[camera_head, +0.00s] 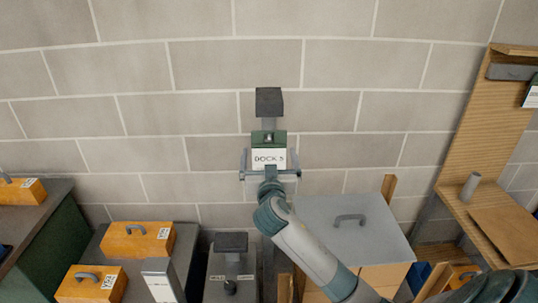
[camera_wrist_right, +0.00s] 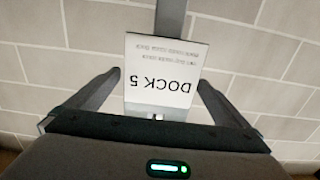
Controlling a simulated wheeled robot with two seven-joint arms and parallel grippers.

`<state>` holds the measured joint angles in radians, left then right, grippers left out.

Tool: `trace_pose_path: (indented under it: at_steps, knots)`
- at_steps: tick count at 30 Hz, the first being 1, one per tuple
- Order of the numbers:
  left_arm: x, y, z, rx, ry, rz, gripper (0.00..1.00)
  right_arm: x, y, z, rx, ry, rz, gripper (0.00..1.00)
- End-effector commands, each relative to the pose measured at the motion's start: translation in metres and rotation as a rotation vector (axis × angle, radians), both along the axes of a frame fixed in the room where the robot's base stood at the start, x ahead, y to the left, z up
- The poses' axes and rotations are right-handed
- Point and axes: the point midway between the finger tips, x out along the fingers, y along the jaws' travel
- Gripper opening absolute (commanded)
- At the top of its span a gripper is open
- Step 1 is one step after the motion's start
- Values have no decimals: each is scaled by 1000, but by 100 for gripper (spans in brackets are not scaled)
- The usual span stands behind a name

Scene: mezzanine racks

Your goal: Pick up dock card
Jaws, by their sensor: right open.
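The dock card (camera_head: 269,159) is white with dark "DOCK 5" lettering and sits upright in front of a green backing (camera_head: 268,138) on a dark post. In the right wrist view the card (camera_wrist_right: 165,62) appears upside down. My right gripper (camera_head: 270,165) is open, with one finger on each side of the card. In the wrist view there are gaps between the card and both fingers of the gripper (camera_wrist_right: 158,85), so it holds nothing. My left gripper is not in view.
A grey block wall (camera_head: 180,110) stands behind. Below are orange boxes with handles (camera_head: 137,240), a grey-lidded box (camera_head: 330,214) and a small dark-topped stand (camera_head: 231,242). A wooden rack (camera_head: 475,140) with a grey cylinder (camera_head: 470,186) is at right.

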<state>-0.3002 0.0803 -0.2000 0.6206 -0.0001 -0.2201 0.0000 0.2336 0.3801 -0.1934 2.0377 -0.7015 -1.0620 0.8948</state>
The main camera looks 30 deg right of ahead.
Motion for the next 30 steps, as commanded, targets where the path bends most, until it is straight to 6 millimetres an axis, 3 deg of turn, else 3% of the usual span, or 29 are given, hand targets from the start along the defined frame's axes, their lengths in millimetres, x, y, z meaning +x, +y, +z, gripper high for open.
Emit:
trace_pose_path:
  at_steps: [4,9,10,22,28,30]
  knots:
    - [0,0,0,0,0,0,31,0,0,0,0,0,0,100]
    - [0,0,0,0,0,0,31,0,0,0,0,0,0,59]
    - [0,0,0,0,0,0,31,0,0,0,0,0,0,55]
    - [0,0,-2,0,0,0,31,0,0,2,0,-1,-1,55]
    - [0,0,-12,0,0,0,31,0,1,15,2,-5,0,55]
    - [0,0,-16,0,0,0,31,-9,7,12,3,-2,1,55]
